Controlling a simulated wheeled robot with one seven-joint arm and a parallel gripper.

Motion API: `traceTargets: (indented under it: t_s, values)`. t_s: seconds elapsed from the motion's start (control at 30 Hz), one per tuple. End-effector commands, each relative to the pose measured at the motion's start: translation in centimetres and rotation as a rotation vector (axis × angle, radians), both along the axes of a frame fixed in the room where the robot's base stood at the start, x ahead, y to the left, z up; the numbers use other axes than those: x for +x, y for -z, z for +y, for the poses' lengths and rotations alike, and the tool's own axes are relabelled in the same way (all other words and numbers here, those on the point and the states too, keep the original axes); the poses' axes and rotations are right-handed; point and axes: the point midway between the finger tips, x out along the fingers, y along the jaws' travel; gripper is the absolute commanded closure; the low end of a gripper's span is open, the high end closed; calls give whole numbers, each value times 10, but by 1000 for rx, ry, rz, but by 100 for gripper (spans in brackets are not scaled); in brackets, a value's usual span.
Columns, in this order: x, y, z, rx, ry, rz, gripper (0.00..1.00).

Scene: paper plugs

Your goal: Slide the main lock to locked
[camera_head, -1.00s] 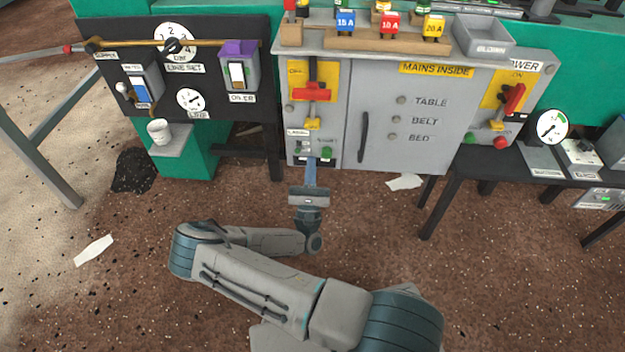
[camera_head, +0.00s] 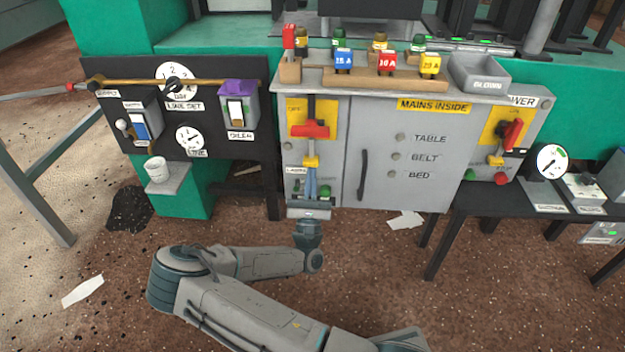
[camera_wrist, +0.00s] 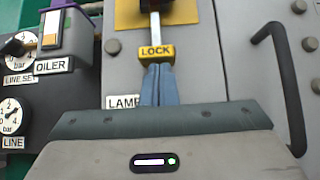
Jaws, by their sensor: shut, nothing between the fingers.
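The main lock is a yellow block (camera_wrist: 156,53) marked LOCK, at the lower end of a metal bar on the grey cabinet's left panel. In the head view the same yellow lock (camera_head: 311,161) sits below the red main switch handle (camera_head: 310,129), with a gap between them. My gripper (camera_wrist: 158,68) is shut and empty, its blue-grey fingertips right at the lower edge of the lock; I cannot tell whether they touch it. In the head view my gripper (camera_head: 311,172) stands upright just under the lock and hides part of the panel below.
A cabinet door handle (camera_wrist: 280,80) stands out to the right of my gripper. A green button (camera_head: 324,190) is close beside the fingers. The oiler box (camera_head: 238,105) and gauges are to the left. Fuses and a BLOWN tray (camera_head: 480,72) sit on top.

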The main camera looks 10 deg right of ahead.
Motion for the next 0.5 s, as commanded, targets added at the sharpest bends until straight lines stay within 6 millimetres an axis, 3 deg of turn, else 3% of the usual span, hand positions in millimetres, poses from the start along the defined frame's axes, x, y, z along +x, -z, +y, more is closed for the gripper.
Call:
traceTargets:
  t_s: [0.5]
  values:
    - [0, -31, 0, -2, 0, -1, 100]
